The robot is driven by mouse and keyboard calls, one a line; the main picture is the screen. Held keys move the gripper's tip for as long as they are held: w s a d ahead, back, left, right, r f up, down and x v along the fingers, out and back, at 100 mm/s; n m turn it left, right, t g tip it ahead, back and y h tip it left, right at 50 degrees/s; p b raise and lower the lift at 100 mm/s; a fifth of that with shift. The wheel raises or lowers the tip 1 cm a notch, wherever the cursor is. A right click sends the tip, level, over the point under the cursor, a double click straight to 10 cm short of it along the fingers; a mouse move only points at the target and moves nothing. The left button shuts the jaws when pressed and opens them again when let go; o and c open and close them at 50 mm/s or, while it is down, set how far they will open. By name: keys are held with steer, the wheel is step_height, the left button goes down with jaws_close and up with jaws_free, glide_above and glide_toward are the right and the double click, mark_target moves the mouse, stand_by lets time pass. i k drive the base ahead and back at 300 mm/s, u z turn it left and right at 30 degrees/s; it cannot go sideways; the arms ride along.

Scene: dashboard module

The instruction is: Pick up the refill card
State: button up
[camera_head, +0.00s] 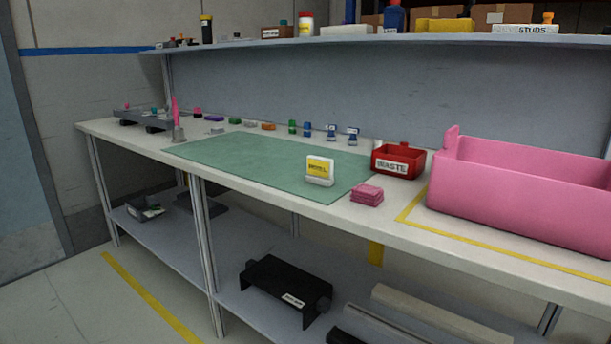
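A small white card with a yellow label (319,166), which looks like the refill card, stands upright in a white holder (319,181). The printing on the label is too small to read surely. The holder is near the front edge of the green mat (240,160) on the workbench. My gripper is not in view, and nothing touches the card.
A large pink bin (520,200) fills the bench's right end. Several small parts line the back. A loaded shelf (350,42) runs above. The mat's middle is clear.

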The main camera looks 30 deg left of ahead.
mark_target(320, 169)
steer(key=u, duration=0.9)
steer(key=k, duration=0.35)
steer(key=u, duration=0.3)
steer(key=i, duration=0.45)
steer(key=u, duration=1.45)
steer(key=i, duration=1.25)
steer(key=z, duration=1.7)
